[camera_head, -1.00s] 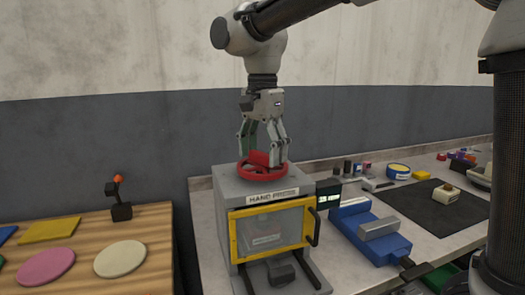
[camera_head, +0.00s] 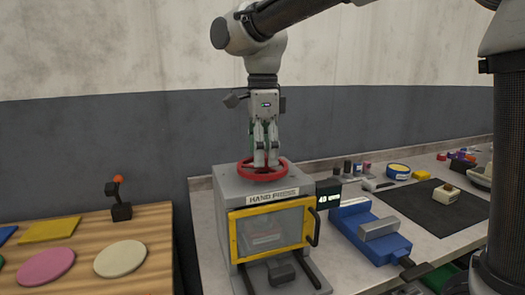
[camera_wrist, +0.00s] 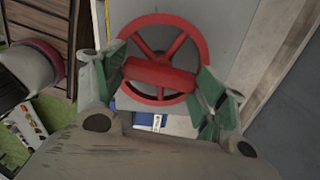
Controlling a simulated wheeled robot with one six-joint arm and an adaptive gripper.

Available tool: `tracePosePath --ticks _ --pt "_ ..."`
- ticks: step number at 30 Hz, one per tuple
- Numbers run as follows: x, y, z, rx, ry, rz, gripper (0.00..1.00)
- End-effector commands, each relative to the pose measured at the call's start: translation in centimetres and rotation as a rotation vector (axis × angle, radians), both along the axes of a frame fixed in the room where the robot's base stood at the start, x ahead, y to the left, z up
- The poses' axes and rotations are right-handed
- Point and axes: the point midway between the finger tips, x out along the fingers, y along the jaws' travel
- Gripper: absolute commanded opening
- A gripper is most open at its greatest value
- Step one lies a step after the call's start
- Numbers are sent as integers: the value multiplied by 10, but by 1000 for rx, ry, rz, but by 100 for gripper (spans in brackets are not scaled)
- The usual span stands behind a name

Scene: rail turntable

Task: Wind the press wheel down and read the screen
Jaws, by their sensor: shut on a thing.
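The hand press (camera_head: 226,203) is a grey box with a yellow-framed clear door (camera_head: 232,238) and a label on its top front edge. Its red press wheel (camera_head: 245,176) lies flat on top; in the wrist view it shows as a spoked ring (camera_wrist: 152,20) with a thick red bar (camera_wrist: 158,76) across it. My gripper (camera_head: 266,160) points straight down over the wheel and is shut on the bar, a finger at each end. The small dark screen (camera_head: 328,196) at the press's right shows lit characters that look like 40, then small unclear ones. A block shows dimly behind the door.
A blue vise (camera_head: 352,216) stands right of the press. A black mat (camera_head: 425,207) with a small block lies farther right, with small items along the wall. On the left, a wooden table (camera_head: 105,232) holds coloured discs and a joystick (camera_head: 120,203).

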Motion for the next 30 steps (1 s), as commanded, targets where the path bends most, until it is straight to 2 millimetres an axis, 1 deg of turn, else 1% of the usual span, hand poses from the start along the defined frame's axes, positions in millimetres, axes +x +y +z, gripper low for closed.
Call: tracePosePath --ticks 14,15,17,18,19,30 --pt "0 0 0 -1 1 -16 48" --pt "0 0 0 -1 1 -16 73" --pt "0 0 0 0 1 -16 84" --pt "0 0 0 0 1 -16 91" --pt "0 0 0 0 0 -16 93" --pt "0 0 2 0 -1 -15 93"
